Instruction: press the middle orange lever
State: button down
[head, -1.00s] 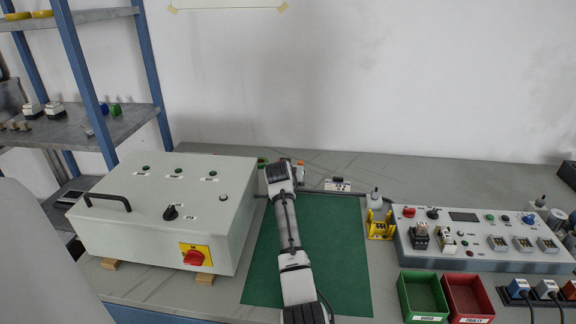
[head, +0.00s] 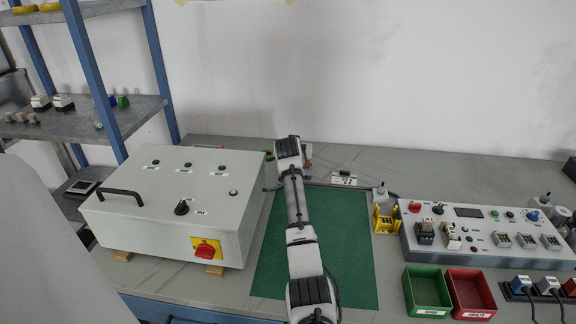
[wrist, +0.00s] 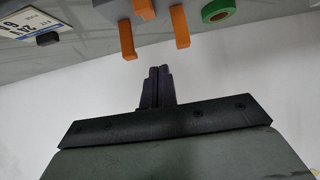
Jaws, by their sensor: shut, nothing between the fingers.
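Three orange levers hang at the top of the wrist view: the left lever (wrist: 127,40), the middle lever (wrist: 144,9) and the right lever (wrist: 180,27). The middle one is partly cut off by the frame's top edge. My gripper (wrist: 160,69) is shut and empty, its dark fingertips just below the levers in the picture, between the left and right ones. I see a gap between the fingertips and the levers. In the head view my arm hides the gripper and most of the levers; a bit of orange (head: 308,151) shows beside it.
A green ring (wrist: 218,11) lies right of the levers; a label plate (wrist: 20,27) is at left. In the head view a grey control box (head: 150,225) stands left of my arm, a green mat (head: 345,240) lies beneath it, and a switch panel (head: 470,255) is at right.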

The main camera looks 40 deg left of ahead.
jog(key=s+d+p, duration=0.1)
jog(key=s, duration=0.1)
jog(key=s+d+f+p, duration=0.1)
jog(key=s+d, duration=0.1)
jog(key=s, duration=0.1)
jog(key=s+d+f+p, duration=0.1)
jog(key=s+d, duration=0.1)
jog(key=s, duration=0.1)
jog(key=shift+s+f, duration=0.15)
dwell(0.4)
